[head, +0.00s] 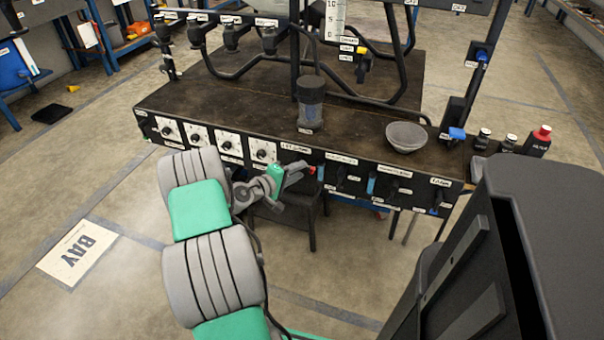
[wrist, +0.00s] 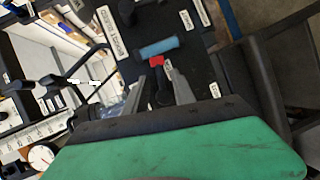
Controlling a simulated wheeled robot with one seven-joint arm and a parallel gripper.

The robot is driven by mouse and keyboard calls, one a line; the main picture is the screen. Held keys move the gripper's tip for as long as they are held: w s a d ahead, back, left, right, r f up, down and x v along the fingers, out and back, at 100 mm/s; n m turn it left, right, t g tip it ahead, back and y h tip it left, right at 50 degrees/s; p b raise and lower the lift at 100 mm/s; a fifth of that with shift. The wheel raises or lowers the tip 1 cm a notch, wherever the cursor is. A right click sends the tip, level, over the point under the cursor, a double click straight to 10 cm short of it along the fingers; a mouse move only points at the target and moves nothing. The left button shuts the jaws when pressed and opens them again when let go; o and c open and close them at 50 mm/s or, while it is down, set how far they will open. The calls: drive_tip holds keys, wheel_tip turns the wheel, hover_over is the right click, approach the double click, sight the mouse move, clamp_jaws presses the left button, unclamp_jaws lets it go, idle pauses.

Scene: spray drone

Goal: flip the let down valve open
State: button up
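The red tip also shows in the head view (head: 312,170). A blue handle (wrist: 159,47) lies across the panel just beyond it. The labels are too blurred to tell surely which valve is the let down valve.
The bench top (head: 240,95) carries a dark jar (head: 311,104) and a grey bowl (head: 406,136). White dials (head: 198,137) line the panel to the left, and more valves (head: 404,190) to the right. Bottles (head: 538,141) stand at the right. A dark stool (head: 285,212) is below the panel.

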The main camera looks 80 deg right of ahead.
drive_tip(key=shift+x, duration=1.2)
drive_tip(key=shift+w, duration=0.1)
clamp_jaws()
